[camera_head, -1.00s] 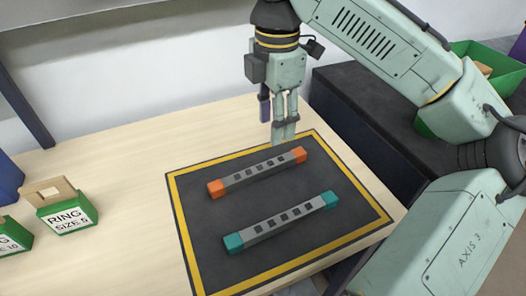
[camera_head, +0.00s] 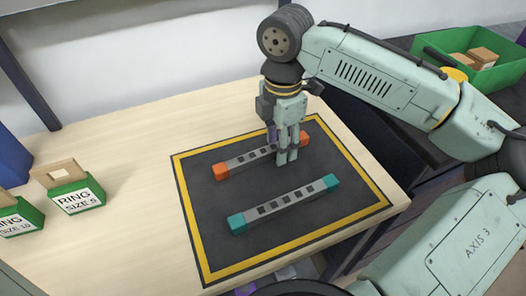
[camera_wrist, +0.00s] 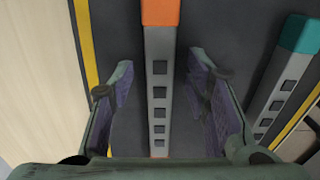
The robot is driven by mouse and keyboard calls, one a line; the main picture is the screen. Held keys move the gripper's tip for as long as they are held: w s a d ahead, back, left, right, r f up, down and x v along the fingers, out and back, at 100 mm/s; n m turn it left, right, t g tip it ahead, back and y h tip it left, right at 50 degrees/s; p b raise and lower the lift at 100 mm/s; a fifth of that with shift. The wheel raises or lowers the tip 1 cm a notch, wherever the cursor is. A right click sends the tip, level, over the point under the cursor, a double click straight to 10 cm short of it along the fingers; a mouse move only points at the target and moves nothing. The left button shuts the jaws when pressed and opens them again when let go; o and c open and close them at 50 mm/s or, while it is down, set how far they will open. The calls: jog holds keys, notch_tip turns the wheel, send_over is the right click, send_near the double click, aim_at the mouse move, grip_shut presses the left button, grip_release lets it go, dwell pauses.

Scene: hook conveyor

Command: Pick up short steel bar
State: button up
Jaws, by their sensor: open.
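A grey steel bar with orange ends (camera_head: 243,161) lies on the black mat (camera_head: 215,262), farther from the camera. A second grey bar with teal ends (camera_head: 285,203) lies nearer, roughly parallel. I cannot tell for sure which is shorter. My gripper (camera_head: 288,158) points down at the orange-ended bar and hides part of it near its right end. In the wrist view, my gripper (camera_wrist: 160,65) is open, with one finger on each side of the orange-ended bar (camera_wrist: 157,85) and gaps between. The teal-ended bar (camera_wrist: 287,85) is off to the right.
The mat has a yellow border and lies on a pale wooden table (camera_head: 130,130). Green boxes with ring labels (camera_head: 76,194) stand at the left. A green bin (camera_head: 440,43) holding small boxes is at the upper right, on a dark surface.

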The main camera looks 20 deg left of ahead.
jog(key=shift+c, duration=0.5)
grip_shut()
